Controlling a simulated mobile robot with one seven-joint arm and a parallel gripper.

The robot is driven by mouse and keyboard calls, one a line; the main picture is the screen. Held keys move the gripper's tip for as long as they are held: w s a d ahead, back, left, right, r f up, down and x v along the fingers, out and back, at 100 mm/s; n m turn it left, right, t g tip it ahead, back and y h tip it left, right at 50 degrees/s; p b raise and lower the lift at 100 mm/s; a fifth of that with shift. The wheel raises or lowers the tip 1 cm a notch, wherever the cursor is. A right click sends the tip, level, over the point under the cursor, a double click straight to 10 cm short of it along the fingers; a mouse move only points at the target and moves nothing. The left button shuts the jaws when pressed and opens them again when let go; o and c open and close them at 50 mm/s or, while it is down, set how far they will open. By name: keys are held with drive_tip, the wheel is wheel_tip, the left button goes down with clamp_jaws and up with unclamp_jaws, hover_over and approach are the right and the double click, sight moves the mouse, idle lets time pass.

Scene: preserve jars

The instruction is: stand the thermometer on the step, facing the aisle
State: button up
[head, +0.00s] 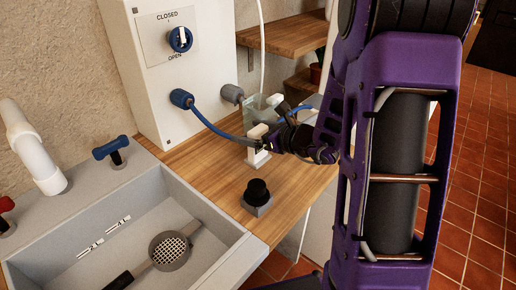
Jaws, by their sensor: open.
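My gripper (262,145) is low over the wooden worktop, right of the white cabinet. Pale blocks show at its end; I cannot tell whether they are its fingertips or a small object there. My purple arm covers much of the right side. I cannot make out a thermometer in this view. Wooden boards at different heights stand behind, an upper one (285,37) and a lower one (299,84); I cannot tell whether either is the step. The red-tiled floor (478,205) at the right looks like the aisle.
A white cabinet (136,75) carries a blue knob marked CLOSED and OPEN. A blue hose (208,122) runs from it towards my gripper. A black knob on a grey base (258,196) stands near the worktop's front edge. A grey sink (140,232) is at lower left.

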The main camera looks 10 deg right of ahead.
drive_tip(key=shift+c, duration=0.2)
drive_tip(key=c, duration=1.4)
